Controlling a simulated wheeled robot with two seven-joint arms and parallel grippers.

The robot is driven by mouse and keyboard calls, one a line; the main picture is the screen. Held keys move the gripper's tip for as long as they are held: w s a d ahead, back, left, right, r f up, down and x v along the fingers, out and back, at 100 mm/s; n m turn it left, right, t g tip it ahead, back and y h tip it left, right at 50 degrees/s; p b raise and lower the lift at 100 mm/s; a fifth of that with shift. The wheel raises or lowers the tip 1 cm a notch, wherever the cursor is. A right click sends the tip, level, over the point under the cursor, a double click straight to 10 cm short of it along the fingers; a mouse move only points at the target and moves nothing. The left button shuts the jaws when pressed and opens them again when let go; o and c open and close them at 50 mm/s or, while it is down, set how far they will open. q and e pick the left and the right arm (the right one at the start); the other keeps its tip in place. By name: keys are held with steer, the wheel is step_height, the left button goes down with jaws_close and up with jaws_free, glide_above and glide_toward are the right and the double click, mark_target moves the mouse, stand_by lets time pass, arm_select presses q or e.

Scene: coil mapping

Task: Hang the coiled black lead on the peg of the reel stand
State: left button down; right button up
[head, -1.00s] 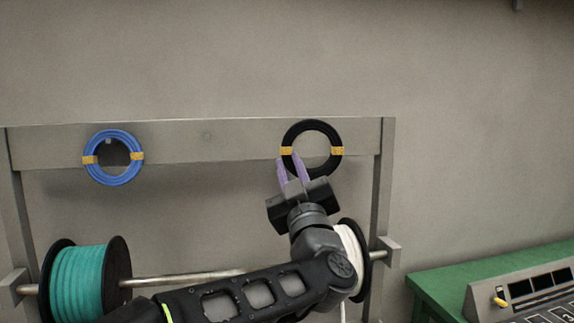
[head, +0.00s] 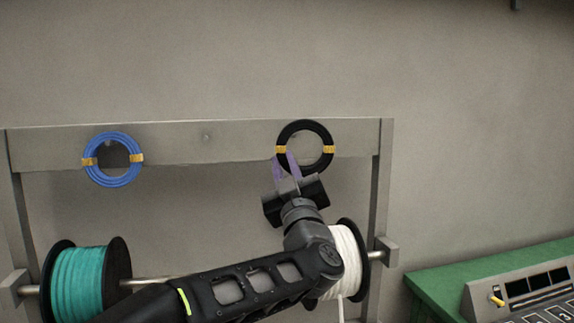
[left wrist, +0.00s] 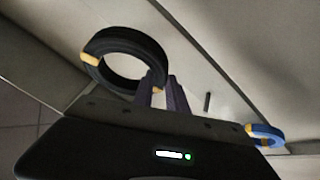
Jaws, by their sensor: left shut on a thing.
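The coiled black lead (head: 305,125), a ring with two yellow ties, is held up in front of the right part of the stand's top bar. My left gripper (head: 285,163) is shut on its lower left part. In the left wrist view the black coil (left wrist: 125,37) rises beyond the purple fingers (left wrist: 162,95). The reel stand (head: 245,150) is a grey frame. A bare peg (head: 207,136) sticks out of its top bar, left of the black coil and apart from it. The peg (left wrist: 207,101) also shows in the left wrist view. My right gripper is out of view.
A blue coil (head: 113,182) hangs at the bar's left end. A teal reel (head: 78,285) and a white reel (head: 345,262) sit on the rod (head: 150,282) below. A green bench (head: 430,285) with a control panel (head: 530,295) stands at the right.

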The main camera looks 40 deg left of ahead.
arm_select(q)
steer(key=shift+w+a+p, duration=0.4)
steer(key=shift+w+a, duration=0.45)
steer(key=shift+a, duration=0.2)
steer(key=shift+w+a+f+p, duration=0.15)
steer(key=shift+w+a+p, duration=0.25)
steer(key=shift+w+a, duration=0.6)
steer(key=shift+w+a+f+p, duration=0.1)
steer(key=shift+w+a+p, duration=0.25)
steer(key=shift+w+a, duration=0.6)
steer(key=shift+s+a+f+b, duration=0.25)
steer(key=shift+f+b, duration=0.2)
steer(key=shift+b, duration=0.15)
steer(key=c, duration=1.3)
jaws_free()
steer(key=shift+o, duration=0.2)
steer(key=shift+d+f, duration=0.1)
